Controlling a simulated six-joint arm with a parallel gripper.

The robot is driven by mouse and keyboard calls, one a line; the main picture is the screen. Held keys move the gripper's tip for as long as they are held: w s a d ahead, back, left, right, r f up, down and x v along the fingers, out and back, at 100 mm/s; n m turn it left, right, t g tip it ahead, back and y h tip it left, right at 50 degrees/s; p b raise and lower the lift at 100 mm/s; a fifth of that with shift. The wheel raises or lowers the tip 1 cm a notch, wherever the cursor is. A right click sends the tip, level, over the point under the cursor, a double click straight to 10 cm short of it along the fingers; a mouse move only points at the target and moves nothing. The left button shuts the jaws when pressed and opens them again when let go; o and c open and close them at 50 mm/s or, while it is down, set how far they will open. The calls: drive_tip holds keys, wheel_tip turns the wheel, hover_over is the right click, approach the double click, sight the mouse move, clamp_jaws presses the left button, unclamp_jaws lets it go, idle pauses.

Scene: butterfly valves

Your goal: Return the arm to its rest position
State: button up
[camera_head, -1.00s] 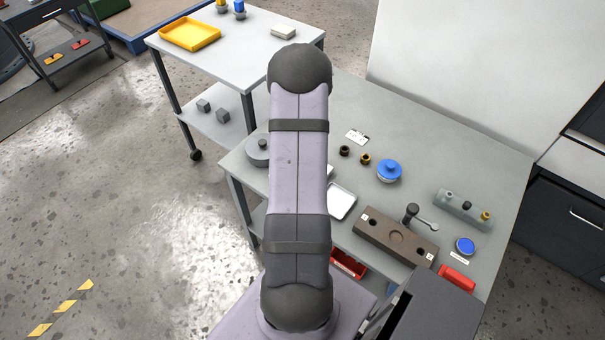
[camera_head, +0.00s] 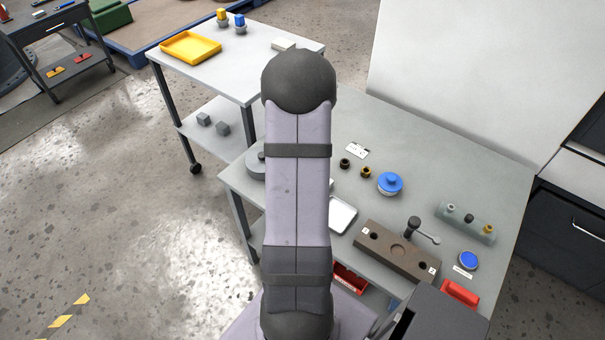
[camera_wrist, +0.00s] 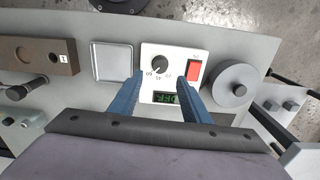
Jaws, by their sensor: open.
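My gripper (camera_wrist: 159,98) shows in the wrist view with its two blue fingers apart and nothing between them. It is above the workbench, over a white control box (camera_wrist: 175,62) with a black knob, a red switch and a green display. I cannot tell the height of the fingertips over the box. In the head view my arm (camera_head: 297,190) stands raised across the middle of the picture, and the gripper is hidden behind it.
A cart (camera_head: 250,62) with a yellow tray (camera_head: 190,46) stands behind left.

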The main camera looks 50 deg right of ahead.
idle(0.3)
drive_tip(key=n, duration=0.2)
drive_tip(key=shift+n, duration=0.3)
drive_tip(key=s+a+f+n+g+y, duration=0.1)
drive_tip(key=s+a+f+n, duration=0.2)
drive_tip(key=s+a, duration=0.3)
drive_tip(key=w+a+r+n+p, duration=0.1)
drive_tip(key=a+r+n, duration=0.3)
drive_tip(key=a, duration=0.5)
drive_tip(key=w+a+r+n+t+h+p, duration=0.1)
drive_tip(key=a+r+n, duration=0.35)
drive_tip(key=a, duration=0.55)
drive_tip(key=w+a+r+n+p, duration=0.15)
drive_tip(key=a+r+n, duration=0.25)
drive_tip(key=a, duration=0.5)
wheel_tip(320, 180, down, 50)
drive_tip(key=b, duration=5)
drive_tip(key=shift+s+a+f, duration=0.15)
drive_tip(key=shift+a+f, duration=0.1)
